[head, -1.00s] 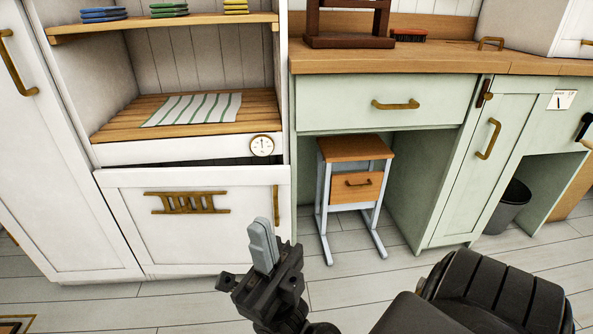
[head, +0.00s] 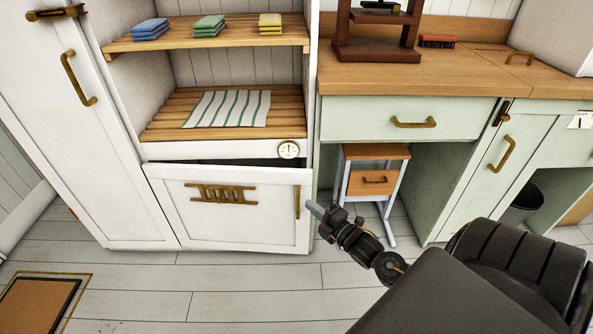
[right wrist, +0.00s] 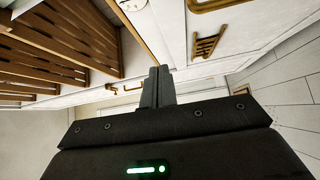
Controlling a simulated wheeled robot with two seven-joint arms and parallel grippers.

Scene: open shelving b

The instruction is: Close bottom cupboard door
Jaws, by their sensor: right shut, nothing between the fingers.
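The bottom cupboard door (head: 240,228) is a white panel with a brass rack (head: 222,194) and an upright brass handle (head: 297,202) near its right edge. A dark gap shows above its top edge, so it stands slightly ajar. My right gripper (head: 314,209) is shut and empty, just right of the handle at the door's right edge; I cannot tell whether it touches. In the right wrist view its fingers (right wrist: 157,86) are together, with the door's brass rack (right wrist: 207,45) beyond them to the upper right. My left gripper is out of view.
Above the door are a round dial (head: 288,149) and an open shelf with a striped cloth (head: 228,108). A small stool with a drawer (head: 374,182) stands under the green counter (head: 400,112) to the right. The floor (head: 230,285) in front is clear.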

